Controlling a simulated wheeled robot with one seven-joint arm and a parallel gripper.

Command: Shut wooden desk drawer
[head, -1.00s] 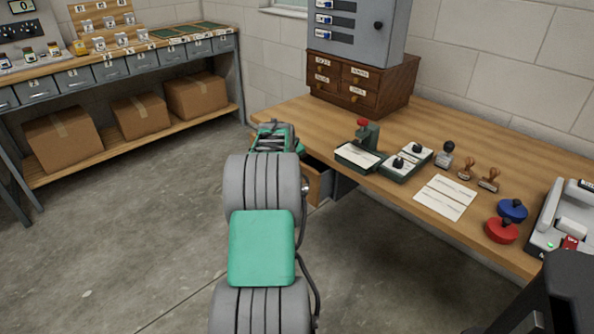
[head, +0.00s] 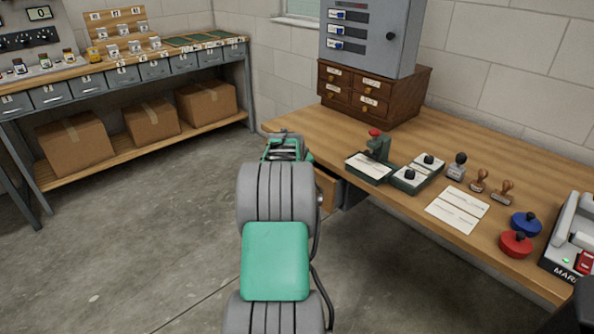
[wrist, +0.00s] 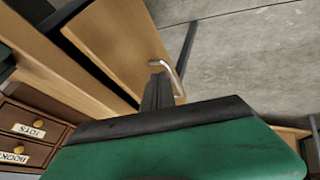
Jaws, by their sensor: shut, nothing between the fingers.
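The wooden desk drawer (head: 327,187) stands partly open under the desk's left end in the head view, largely hidden behind my arm. In the wrist view, its light wooden front (wrist: 112,42) shows at the top, with a curved metal handle (wrist: 178,76). My gripper (wrist: 158,80) is shut and empty. Its fingertips overlap the drawer front beside the handle in the wrist view; I cannot tell whether they touch. In the head view, the fingertips are hidden beyond the green end of my arm.
The wooden desk (head: 395,200) holds a small cabinet (head: 405,105), a red-knobbed press (head: 378,148), several stamps and paper (head: 457,208). A workbench (head: 95,75) with cardboard boxes (head: 150,119) below stands at the left. The concrete floor (head: 150,220) between is clear.

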